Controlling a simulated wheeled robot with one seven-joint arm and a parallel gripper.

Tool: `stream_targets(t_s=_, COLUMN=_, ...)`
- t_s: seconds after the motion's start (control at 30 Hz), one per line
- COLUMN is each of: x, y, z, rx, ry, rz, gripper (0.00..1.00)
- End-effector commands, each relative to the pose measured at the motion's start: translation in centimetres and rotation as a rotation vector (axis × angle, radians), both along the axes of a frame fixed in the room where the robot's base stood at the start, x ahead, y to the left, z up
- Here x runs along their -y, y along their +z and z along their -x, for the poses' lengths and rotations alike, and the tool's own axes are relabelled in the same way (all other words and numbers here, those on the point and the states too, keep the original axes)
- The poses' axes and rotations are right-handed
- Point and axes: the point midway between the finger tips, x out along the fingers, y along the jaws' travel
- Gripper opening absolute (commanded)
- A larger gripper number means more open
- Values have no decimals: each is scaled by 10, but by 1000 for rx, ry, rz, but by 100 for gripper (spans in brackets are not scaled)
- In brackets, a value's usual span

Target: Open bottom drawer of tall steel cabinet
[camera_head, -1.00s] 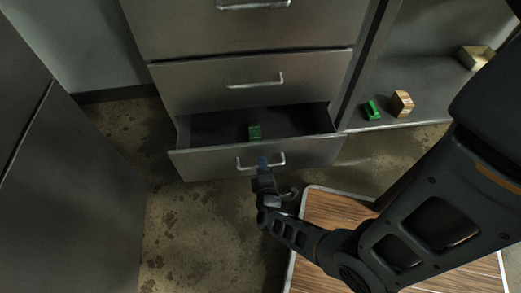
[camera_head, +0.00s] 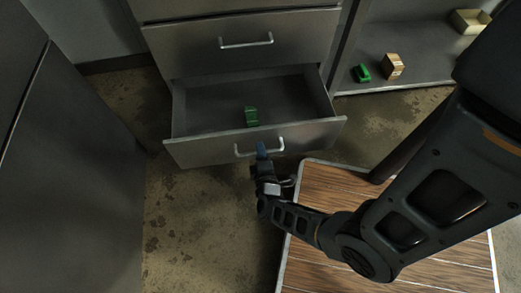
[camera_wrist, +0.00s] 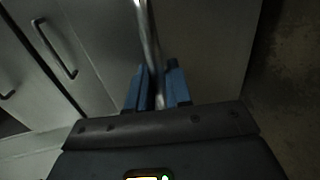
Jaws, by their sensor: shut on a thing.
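The tall steel cabinet (camera_head: 185,45) stands at the top middle of the head view. Its bottom drawer (camera_head: 190,152) is pulled well out, and its dark inside shows. My gripper (camera_head: 262,150) is at the drawer's bar handle (camera_head: 281,144), in front of the panel. In the wrist view, the blue fingers of my gripper (camera_wrist: 158,88) are shut around the metal handle (camera_wrist: 147,35), which runs between them. The fingers partly hide the handle in the head view.
A wood-topped platform (camera_head: 330,190) with a pale edge lies below and right of the drawer. A shelf at right holds a green item (camera_head: 361,73), a wooden block (camera_head: 393,66) and a beige box (camera_head: 470,21). Another dark cabinet (camera_head: 70,170) stands at left. Stained floor (camera_head: 190,230) is clear between.

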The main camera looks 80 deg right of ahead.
Motion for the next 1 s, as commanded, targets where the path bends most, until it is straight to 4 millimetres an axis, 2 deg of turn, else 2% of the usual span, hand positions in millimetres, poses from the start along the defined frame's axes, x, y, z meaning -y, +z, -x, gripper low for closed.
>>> stream_targets(t_s=0.07, x=-1, y=-1, z=0, rx=-1, ry=2, rz=-3, gripper=0)
stream_targets(t_s=0.1, x=-1, y=-1, z=0, rx=-1, ry=2, rz=-3, gripper=20)
stream_targets(t_s=0.3, x=-1, y=-1, z=0, rx=0, ry=2, rz=-2, gripper=38)
stream_targets(t_s=0.53, x=-1, y=0, z=0, rx=0, ry=1, rz=-1, gripper=38)
stream_targets(t_s=0.63, x=-7, y=2, z=3, rx=-2, ry=1, rz=-2, gripper=38)
stream_targets(t_s=1.0, x=-58, y=13, z=24, rx=-2, ry=2, rz=-3, gripper=38)
